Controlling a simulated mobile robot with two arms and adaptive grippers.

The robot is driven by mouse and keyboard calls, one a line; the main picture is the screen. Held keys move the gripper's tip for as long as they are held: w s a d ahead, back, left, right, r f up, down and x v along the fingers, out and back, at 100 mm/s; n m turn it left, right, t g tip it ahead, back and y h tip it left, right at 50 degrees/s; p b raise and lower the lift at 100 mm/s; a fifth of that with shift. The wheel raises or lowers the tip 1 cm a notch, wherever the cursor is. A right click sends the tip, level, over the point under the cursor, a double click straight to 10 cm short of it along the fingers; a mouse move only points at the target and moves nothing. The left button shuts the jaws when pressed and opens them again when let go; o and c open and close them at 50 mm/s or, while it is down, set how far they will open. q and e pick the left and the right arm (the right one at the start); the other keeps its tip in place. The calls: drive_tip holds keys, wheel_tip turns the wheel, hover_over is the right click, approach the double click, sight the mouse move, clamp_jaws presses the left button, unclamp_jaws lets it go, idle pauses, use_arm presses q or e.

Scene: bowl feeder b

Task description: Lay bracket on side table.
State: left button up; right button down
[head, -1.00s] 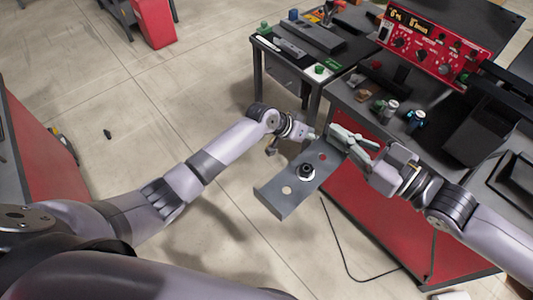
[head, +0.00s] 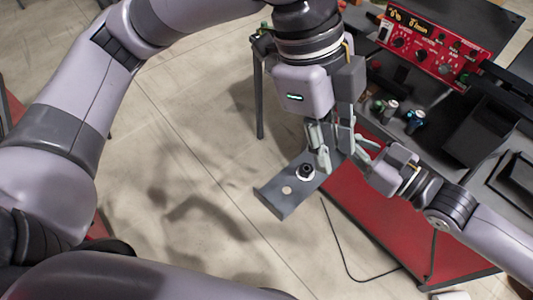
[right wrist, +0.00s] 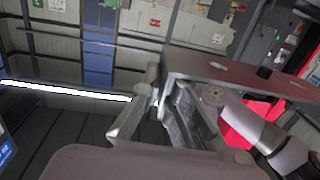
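The bracket (head: 291,204) is a flat grey plate with round holes and a bent-up end, held out in the air over the floor. A dark round part with a pale ring (head: 305,172) sits on it. My right gripper (head: 358,145) is shut on the bracket's far end; in the right wrist view the bracket (right wrist: 240,77) lies at the fingers (right wrist: 158,108). My left gripper (head: 322,165) points down over the bracket beside the round part; its finger gap and any contact are unclear. The side table's dark leg (head: 259,100) shows; my left arm hides most of its top.
A red-sided workbench (head: 370,215) stands at the right, with small parts, bottles (head: 414,122) and a dark bin (head: 475,135) on top. A red control panel (head: 425,45) stands behind. A black cable (head: 340,250) hangs to the floor. Open floor lies to the left.

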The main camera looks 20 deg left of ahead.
sight(267, 200)
use_arm(q)
drive_tip(key=s+a+m+y, duration=0.2)
drive_tip(key=s+a+y, duration=0.25)
drive_tip(key=a, duration=0.25)
drive_tip(key=shift+t+h, duration=0.35)
drive_tip(key=shift+t, duration=0.05)
wheel_tip(267, 200, down, 12)
drive_tip(key=shift+s, duration=0.1)
drive_tip(key=shift+c, duration=0.6)
clamp_jaws()
